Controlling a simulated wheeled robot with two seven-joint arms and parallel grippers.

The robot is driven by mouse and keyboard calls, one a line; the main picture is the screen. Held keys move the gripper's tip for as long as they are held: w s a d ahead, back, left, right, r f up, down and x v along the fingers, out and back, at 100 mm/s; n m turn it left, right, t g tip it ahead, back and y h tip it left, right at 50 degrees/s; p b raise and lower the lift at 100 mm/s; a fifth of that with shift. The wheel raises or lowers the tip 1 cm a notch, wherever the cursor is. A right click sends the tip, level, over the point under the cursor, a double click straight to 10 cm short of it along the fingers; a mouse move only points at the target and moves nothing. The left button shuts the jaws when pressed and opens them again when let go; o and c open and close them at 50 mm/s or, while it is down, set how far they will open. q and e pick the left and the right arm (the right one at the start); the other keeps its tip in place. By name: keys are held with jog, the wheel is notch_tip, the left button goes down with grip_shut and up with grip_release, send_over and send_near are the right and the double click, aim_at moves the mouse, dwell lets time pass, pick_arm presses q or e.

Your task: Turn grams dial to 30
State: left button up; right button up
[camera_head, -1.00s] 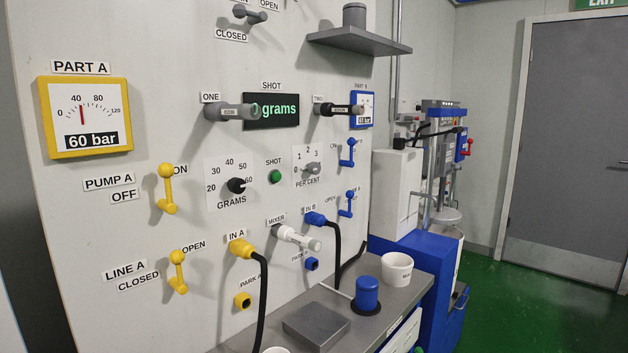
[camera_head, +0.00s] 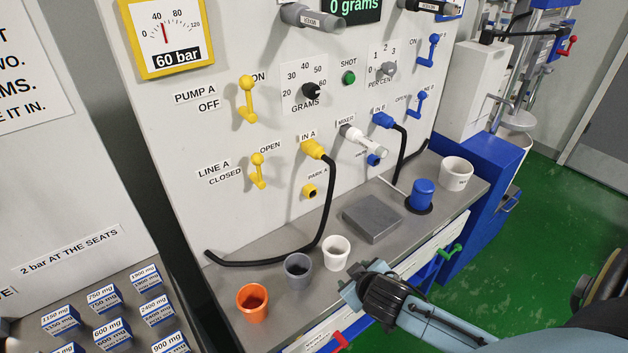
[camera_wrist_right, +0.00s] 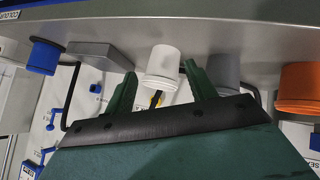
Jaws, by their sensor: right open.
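The grams dial (camera_head: 311,91) is a small black knob on the grey panel, with marks 20 to 60 in an arc around it. Its light pointer is toward the right, near the 60 mark. The shot display (camera_head: 352,8) above reads 0 grams. My right gripper (camera_head: 352,287) is over the front of the bench, well below the dial and touching nothing that I can see. In the right wrist view its green fingers (camera_wrist_right: 160,88) are apart, with a white cup (camera_wrist_right: 162,68) seen beyond the gap. My left gripper is not in view.
A white cup (camera_head: 336,252), a grey cup (camera_head: 298,268) and an orange cup (camera_head: 252,302) stand along the bench front. A black hose (camera_head: 330,205) hangs from the yellow IN A plug (camera_head: 315,149). Yellow levers (camera_head: 247,98) sit left of the dial; a green button (camera_head: 349,78) sits right.

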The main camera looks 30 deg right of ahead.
jog(key=w+d+r+n+t+p, duration=0.15)
jog(key=w+r+t, duration=0.3)
jog(key=r, duration=0.75)
jog(key=w+d+r+n+t, duration=0.1)
jog(key=w+d+r+t, duration=0.15)
jog(key=w+r, duration=0.6)
jog(key=n+t+y+p, duration=0.1)
jog(key=n+t+y, duration=0.1)
jog(key=n+y, duration=0.15)
send_near(315, 93)
jog(key=shift+y, duration=0.45)
jog(key=w+p, duration=0.3)
jog(key=w, duration=0.5)
jog(key=shift+w, duration=0.25)
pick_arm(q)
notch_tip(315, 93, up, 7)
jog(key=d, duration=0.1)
pick_arm(e)
jog(key=shift+w+a+f, duration=0.1)
jog(key=shift+w, duration=0.85)
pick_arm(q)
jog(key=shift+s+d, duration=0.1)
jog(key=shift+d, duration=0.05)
pick_arm(e)
jog(key=c, duration=1)
